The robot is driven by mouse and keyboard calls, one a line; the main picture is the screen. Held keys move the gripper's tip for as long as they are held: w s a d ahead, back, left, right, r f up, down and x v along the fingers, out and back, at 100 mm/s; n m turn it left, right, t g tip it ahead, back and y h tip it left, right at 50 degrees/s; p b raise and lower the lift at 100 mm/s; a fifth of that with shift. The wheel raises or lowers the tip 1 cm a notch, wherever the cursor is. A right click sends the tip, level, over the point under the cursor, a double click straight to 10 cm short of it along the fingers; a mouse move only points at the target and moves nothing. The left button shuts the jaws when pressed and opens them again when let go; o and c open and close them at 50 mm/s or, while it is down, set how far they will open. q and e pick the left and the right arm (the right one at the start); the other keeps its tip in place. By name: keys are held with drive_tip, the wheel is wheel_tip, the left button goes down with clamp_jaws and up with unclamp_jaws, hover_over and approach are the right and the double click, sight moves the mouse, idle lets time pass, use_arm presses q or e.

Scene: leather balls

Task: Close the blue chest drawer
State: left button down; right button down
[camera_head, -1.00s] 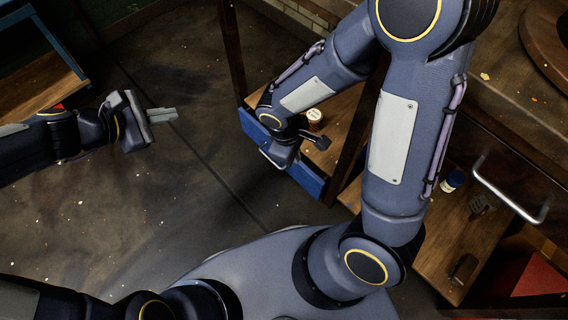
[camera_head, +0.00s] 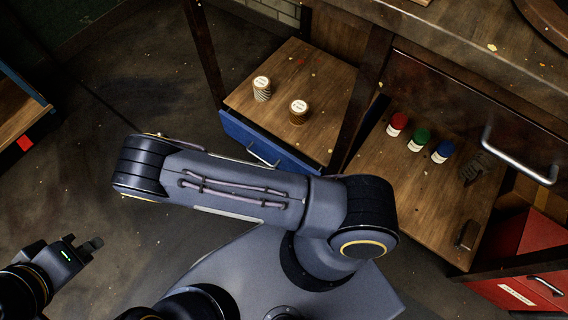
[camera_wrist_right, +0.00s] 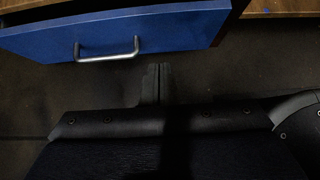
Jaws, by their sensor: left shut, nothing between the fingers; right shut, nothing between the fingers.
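The blue chest drawer (camera_head: 245,137) shows its blue front and metal handle (camera_head: 263,156) under a wooden shelf. My right upper arm covers part of the floor before it. No gap above the front is visible, and I cannot tell how far out the drawer is. In the right wrist view, the drawer front (camera_wrist_right: 175,32) and handle (camera_wrist_right: 108,50) fill the top. My right gripper (camera_wrist_right: 158,72) is shut and empty, just below and right of the handle; contact is not clear. It is hidden in the head view. My left gripper (camera_head: 92,243) is shut and empty, far left of the drawer.
Two round containers (camera_head: 262,88) (camera_head: 298,112) stand on the shelf behind the blue front. Red, green and blue bottles (camera_head: 417,140) stand on a wooden shelf at right, below a metal handle. A red drawer (camera_head: 520,290) is lower right.

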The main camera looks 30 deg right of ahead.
sight(293, 156)
drive_tip(key=shift+w+d+f+b, duration=0.65)
drive_tip(key=shift+d+f, duration=0.3)
drive_tip(key=shift+d, duration=0.55)
drive_tip(key=shift+w+d+f+b, duration=0.55)
drive_tip(key=shift+d+f+b, duration=0.3)
drive_tip(key=shift+d, duration=0.6)
drive_tip(key=shift+w+d+f+b, duration=0.65)
drive_tip(key=shift+d+f, duration=0.35)
drive_tip(key=shift+d, duration=0.5)
drive_tip(key=d, duration=0.1)
drive_tip(key=w+d, duration=0.1)
drive_tip(key=d+p, duration=0.1)
drive_tip(key=d, duration=0.1)
drive_tip(key=shift+w, duration=0.25)
drive_tip(key=shift+w+d+r, duration=0.15)
drive_tip(key=shift+d, duration=0.05)
